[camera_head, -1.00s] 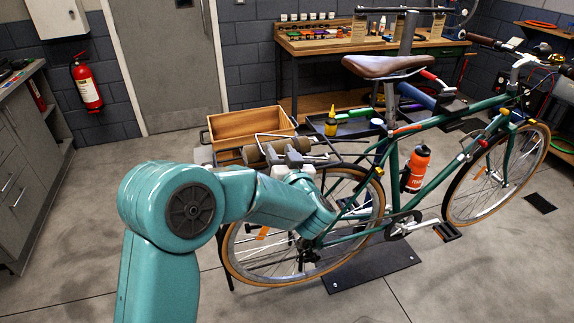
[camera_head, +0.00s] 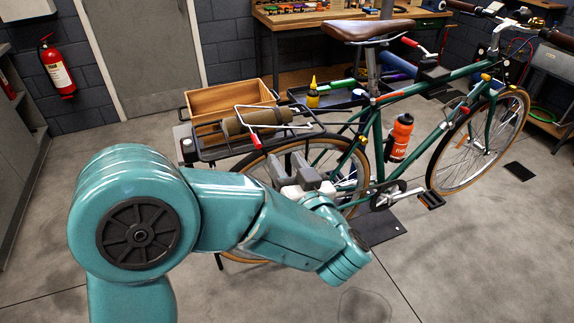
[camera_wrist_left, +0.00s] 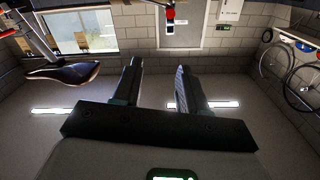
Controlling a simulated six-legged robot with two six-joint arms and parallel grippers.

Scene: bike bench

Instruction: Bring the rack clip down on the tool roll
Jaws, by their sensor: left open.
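The brown tool roll (camera_head: 262,118) lies on the black rear rack (camera_head: 213,152) of the green bicycle. The rack clip (camera_head: 304,114), a pale wire loop, stands up around and above the roll, not flat on it. My left gripper (camera_head: 290,162) is just in front of and below the rack, its grey fingers pointing up. It looks apart from the clip and roll. In the left wrist view its two dark fingers (camera_wrist_left: 160,80) are spread with nothing between them. The clip and roll cannot be made out in that view. My right gripper is not in view.
A wooden crate (camera_head: 228,97) stands behind the roll. The saddle (camera_head: 366,30) is to the upper right, and also shows in the left wrist view (camera_wrist_left: 62,71). The rear wheel (camera_head: 345,160) is beside my gripper. Open floor (camera_head: 480,260) lies at the lower right.

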